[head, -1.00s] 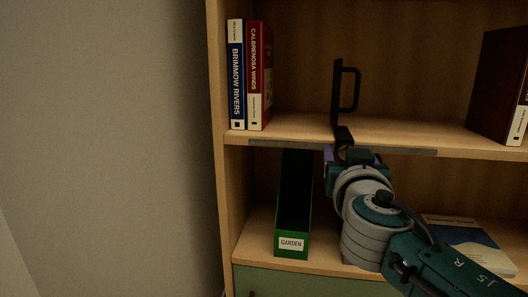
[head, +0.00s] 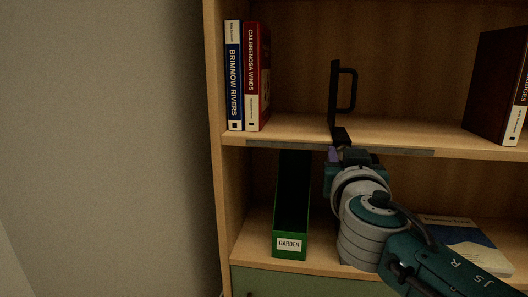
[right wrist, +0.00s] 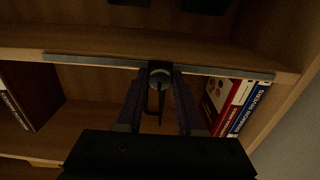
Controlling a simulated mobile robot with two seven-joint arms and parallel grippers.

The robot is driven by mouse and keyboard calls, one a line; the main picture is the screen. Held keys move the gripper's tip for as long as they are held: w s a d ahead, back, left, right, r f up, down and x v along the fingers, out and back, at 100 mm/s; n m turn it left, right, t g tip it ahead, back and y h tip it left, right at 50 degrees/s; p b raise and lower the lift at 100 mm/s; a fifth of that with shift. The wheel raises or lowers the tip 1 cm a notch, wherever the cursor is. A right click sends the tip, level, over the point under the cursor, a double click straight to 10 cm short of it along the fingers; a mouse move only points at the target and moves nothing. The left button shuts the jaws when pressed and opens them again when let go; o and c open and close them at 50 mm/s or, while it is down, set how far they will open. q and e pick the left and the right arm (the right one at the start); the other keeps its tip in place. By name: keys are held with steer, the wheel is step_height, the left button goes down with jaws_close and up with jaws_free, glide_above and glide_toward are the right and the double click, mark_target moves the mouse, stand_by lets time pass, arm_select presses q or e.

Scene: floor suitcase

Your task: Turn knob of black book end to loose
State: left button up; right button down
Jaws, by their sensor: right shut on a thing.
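The black book end (head: 335,100) stands upright on the upper shelf, its handle loop to the right and its foot at the shelf's front edge. Its round knob (right wrist: 160,76) shows in the right wrist view at the metal rail, between the two purple fingers. My right gripper (head: 337,154) reaches up to the knob from below and in front, and is shut on it. In the right wrist view the right gripper (right wrist: 159,84) has one finger on each side of the knob. In the head view the gripper hides the knob. My left gripper is not in view.
A metal rail (head: 270,145) runs along the shelf's front edge. Blue (head: 234,80) and red (head: 257,80) books stand at the left, a dark book (head: 492,85) at the right. Below are a green GARDEN file (head: 289,245) and a flat book (head: 465,240).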

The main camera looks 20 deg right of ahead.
steer(key=shift+n, duration=8.9)
steer(key=c, duration=0.5)
jaws_free()
steer(key=shift+c, duration=0.2)
